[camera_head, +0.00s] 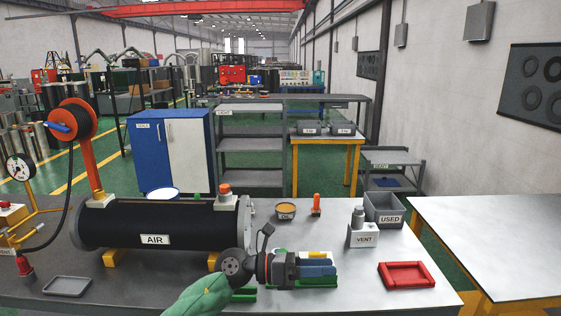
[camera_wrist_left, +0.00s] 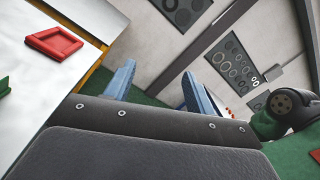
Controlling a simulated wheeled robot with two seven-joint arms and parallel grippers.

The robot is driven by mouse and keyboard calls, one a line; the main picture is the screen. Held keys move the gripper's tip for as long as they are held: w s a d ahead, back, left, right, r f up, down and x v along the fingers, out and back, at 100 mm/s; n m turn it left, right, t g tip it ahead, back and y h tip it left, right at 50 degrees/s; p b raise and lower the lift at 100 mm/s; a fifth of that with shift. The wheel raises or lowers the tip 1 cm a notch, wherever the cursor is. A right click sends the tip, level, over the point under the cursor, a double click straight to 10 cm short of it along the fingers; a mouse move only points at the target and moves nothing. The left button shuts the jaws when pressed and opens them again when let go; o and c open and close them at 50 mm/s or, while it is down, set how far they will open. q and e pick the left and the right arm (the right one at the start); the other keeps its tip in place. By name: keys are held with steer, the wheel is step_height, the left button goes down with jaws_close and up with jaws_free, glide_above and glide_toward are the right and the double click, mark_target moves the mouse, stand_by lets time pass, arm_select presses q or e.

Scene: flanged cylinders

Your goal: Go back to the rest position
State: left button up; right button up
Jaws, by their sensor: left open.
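My left gripper (camera_head: 325,265) is above the front of the workbench (camera_head: 375,295), pointing right, with its arm coming in from the lower left. In the left wrist view its two blue fingers (camera_wrist_left: 158,88) stand apart with nothing between them. A black flanged cylinder (camera_head: 190,222) marked AIR lies on yellow supports to the left of the gripper, apart from it. Green pieces (camera_head: 244,295) on the bench are partly hidden beneath the gripper. My right gripper is not in view.
A red tray (camera_head: 406,275) lies right of the gripper; it also shows in the left wrist view (camera_wrist_left: 54,42). The VENT block (camera_head: 362,238), grey USED bin (camera_head: 384,208) and an orange-topped tin (camera_head: 286,209) stand behind. A bare table (camera_head: 490,235) is at right.

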arm_select(q)
steer(key=w+a+r+n+t+y, duration=0.1)
steer(key=a+n+t, duration=0.4)
steer(key=n+t, duration=0.5)
steer(key=w+a+n+t+y, duration=0.1)
steer(key=w+a+n+t, duration=0.1)
steer(key=a+n+t, duration=0.65)
steer(key=s+a+f+n+y, duration=0.2)
steer(key=a+f+n+y, duration=0.4)
steer(key=f+n+y, duration=0.4)
steer(key=s+a+f+n+y, duration=0.1)
steer(key=a+f+n+y, duration=0.5)
steer(key=n, duration=0.6)
steer(key=s+a+f+n+g+y, duration=0.1)
steer(key=s+a+f+n+g, duration=0.3)
steer(key=s+f+g, duration=0.65)
steer(key=s+f+n+g, duration=0.1)
steer(key=s+f+g, duration=0.1)
steer(key=s+f, duration=0.5)
steer(key=s+f+n+g, duration=0.1)
steer(key=s+f+g, duration=0.15)
steer(key=s, duration=0.75)
steer(key=s+d+f, duration=0.1)
steer(key=d+f, duration=0.1)
steer(key=f, duration=1)
steer(key=d+f+g+h, duration=0.1)
steer(key=d+f, duration=0.1)
steer(key=f, duration=1)
steer(key=shift+s+d, duration=0.4)
